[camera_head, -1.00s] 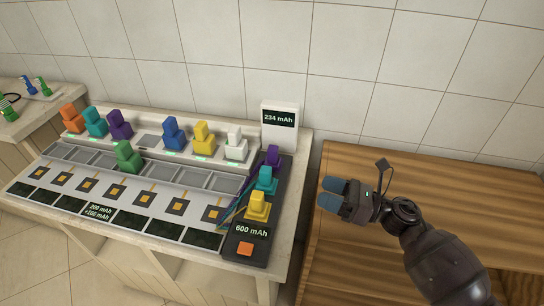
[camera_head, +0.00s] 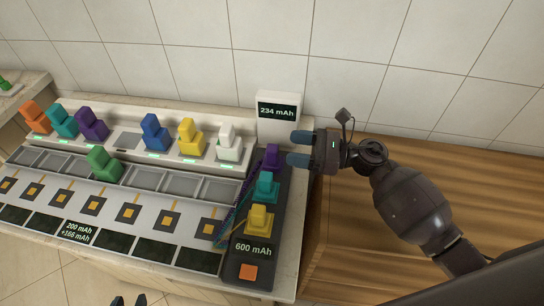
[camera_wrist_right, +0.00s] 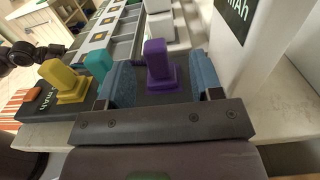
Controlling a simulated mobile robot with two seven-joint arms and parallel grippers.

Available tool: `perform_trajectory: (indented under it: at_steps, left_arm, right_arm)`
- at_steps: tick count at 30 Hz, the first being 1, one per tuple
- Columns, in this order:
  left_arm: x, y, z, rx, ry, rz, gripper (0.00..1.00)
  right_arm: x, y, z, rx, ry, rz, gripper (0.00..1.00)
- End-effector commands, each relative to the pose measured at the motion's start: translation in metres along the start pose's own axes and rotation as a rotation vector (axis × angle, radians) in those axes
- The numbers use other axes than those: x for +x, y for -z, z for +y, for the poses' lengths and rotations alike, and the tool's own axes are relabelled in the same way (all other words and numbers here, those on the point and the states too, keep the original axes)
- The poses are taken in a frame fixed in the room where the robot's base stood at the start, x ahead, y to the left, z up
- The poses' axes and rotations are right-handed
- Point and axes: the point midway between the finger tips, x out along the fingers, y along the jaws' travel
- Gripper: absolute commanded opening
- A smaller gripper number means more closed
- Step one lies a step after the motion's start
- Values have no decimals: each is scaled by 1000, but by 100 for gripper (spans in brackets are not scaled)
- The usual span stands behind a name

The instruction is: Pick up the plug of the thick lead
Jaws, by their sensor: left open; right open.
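A purple plug (camera_head: 272,156), a teal plug (camera_head: 265,187) and a yellow plug (camera_head: 259,219) stand in a row on a dark block (camera_head: 236,270) marked 600 mAh. Their coloured leads (camera_head: 229,224) bunch at the block's left edge; I cannot tell which is thickest. My right gripper (camera_head: 297,148) is open, just right of the purple plug. In the right wrist view the purple plug (camera_wrist_right: 159,72) stands between the open fingers (camera_wrist_right: 163,80), with no clear contact. My left gripper (camera_head: 128,300) is open; only its tips show at the bottom edge.
A white display (camera_head: 277,124) reading 234 mAh stands behind the block. Several coloured plugs, among them a white one (camera_head: 228,145), stand on a rear shelf. A green plug (camera_head: 104,165) stands on the tray row. A wooden cabinet (camera_head: 345,240) lies to the right.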

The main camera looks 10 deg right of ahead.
Motion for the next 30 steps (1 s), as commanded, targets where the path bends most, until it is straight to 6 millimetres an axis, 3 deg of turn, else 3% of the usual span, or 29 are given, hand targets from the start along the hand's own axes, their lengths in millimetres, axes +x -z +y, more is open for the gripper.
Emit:
perform_trajectory:
  at_steps: [10, 18, 26, 30]
  left_arm:
    - [0, 5, 1, -4, 0, 9, 43]
    - [0, 13, 0, -3, 0, 23, 43]
    - [0, 11, 0, -2, 0, 19, 43]
    - [-1, 10, -1, -1, 1, 16, 43]
  right_arm:
    - [27, -1, 4, 0, -1, -2, 60]
    - [62, 0, 8, 0, -1, -2, 60]
    - [67, 2, 8, 2, -1, 1, 60]
    - [67, 2, 8, 1, -1, 1, 43]
